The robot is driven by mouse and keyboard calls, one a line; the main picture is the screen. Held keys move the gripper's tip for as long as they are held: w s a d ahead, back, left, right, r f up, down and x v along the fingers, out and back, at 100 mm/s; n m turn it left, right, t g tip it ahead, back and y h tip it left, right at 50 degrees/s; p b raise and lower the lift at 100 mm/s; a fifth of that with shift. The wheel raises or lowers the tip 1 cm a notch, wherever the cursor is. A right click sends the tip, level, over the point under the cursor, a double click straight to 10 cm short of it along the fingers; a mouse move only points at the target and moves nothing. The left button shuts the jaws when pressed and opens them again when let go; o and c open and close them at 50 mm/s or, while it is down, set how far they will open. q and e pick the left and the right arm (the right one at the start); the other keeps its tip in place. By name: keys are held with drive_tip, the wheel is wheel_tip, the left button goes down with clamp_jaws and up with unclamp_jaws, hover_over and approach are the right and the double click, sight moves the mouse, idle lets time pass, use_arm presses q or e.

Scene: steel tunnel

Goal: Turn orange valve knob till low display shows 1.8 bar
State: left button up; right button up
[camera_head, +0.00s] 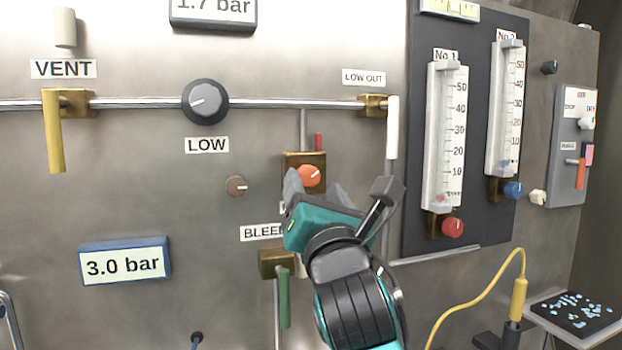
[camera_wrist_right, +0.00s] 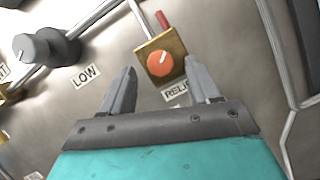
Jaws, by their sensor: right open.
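The orange valve knob (camera_head: 308,175) sits on a brass block in the middle of the steel panel; it also shows in the right wrist view (camera_wrist_right: 160,63), above a label reading "RELIE", partly hidden by a finger. My right gripper (camera_head: 315,190) is open and empty, its fingertips close to the knob. In the wrist view the right gripper (camera_wrist_right: 157,80) has its fingers apart, with the knob ahead of and between the tips, not gripped. The display at the top (camera_head: 212,8) reads 1.7 bar, its upper edge cut off. My left gripper is not in view.
A grey LOW dial (camera_head: 205,101) and a yellow VENT lever (camera_head: 54,132) are on the left pipe. A 3.0 bar display (camera_head: 125,261) is lower left. A white lever (camera_head: 392,128) and a green lever (camera_head: 284,297) are near my right arm. Flow tubes (camera_head: 446,135) stand right.

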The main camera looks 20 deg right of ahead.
sight(310, 178)
drive_tip(key=shift+x, duration=1.65)
drive_tip(key=c, duration=1)
drive_tip(key=shift+r+m+h+p, duration=0.2)
drive_tip(key=shift+m+h+p, duration=0.3)
drive_tip(key=shift+m+p, duration=0.6)
drive_tip(key=shift+c, duration=0.2)
drive_tip(key=shift+m+g+h+p, duration=0.45)
drive_tip(key=shift+m+p, duration=0.25)
drive_tip(key=shift+m, duration=0.4)
drive_tip(key=shift+f+m+g+h+p, duration=0.2)
drive_tip(key=shift+m+h+p, duration=0.25)
drive_tip(key=shift+m, duration=0.45)
